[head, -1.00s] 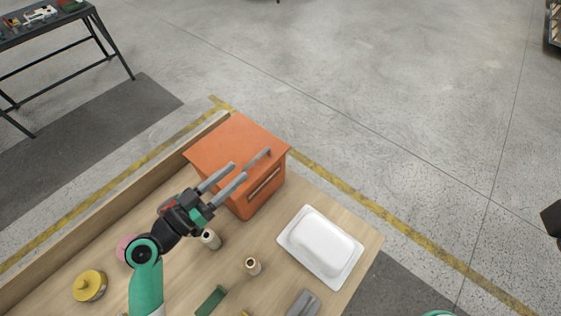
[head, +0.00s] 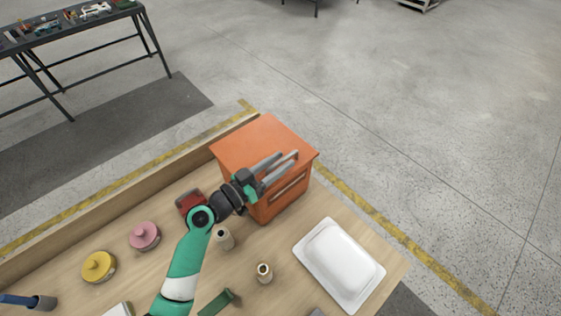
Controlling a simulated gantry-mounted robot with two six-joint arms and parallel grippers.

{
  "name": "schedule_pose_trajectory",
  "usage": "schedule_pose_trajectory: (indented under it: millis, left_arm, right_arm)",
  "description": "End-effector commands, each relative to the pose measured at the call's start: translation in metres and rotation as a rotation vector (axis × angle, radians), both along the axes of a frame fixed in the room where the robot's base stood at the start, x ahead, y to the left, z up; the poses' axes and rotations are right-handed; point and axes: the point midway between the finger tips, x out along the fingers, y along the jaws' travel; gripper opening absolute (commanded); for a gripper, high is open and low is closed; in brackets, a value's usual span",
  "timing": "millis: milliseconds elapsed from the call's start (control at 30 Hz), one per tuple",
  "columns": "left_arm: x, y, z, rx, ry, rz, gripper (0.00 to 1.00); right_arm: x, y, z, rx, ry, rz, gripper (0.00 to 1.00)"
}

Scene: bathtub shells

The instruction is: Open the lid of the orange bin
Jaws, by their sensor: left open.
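The orange bin (head: 266,148) stands at the far edge of the wooden table, and its flat lid is down. A slot-like handle (head: 289,189) shows on its front face. My left gripper (head: 287,165) is open, its two grey fingers reaching across the front right edge of the lid. I cannot tell whether the fingers touch the lid. The gripper hides part of the bin's front. My right gripper is not in view.
Small cylinders (head: 265,273), a pink knob (head: 144,235), a yellow knob (head: 99,266) and a green part (head: 217,302) lie nearer. A wooden rail (head: 120,191) runs along the left edge.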

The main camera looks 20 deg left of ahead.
Motion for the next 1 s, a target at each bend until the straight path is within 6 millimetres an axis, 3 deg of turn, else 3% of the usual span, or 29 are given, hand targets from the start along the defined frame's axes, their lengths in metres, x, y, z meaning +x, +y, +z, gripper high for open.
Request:
schedule_pose_trajectory:
  millis: [300,567,1000]
  left_arm:
    - [0.0055,-0.0025,0.0003,0.000,0.000,0.001,0.45]
    - [0.0051,-0.0025,0.0002,0.000,0.000,0.000,0.00]
    - [0.0050,-0.0028,0.0005,0.000,-0.001,0.000,0.00]
  right_arm:
    - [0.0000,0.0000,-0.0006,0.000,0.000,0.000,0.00]
    - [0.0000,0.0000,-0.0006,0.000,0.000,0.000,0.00]
    - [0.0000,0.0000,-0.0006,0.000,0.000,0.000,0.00]
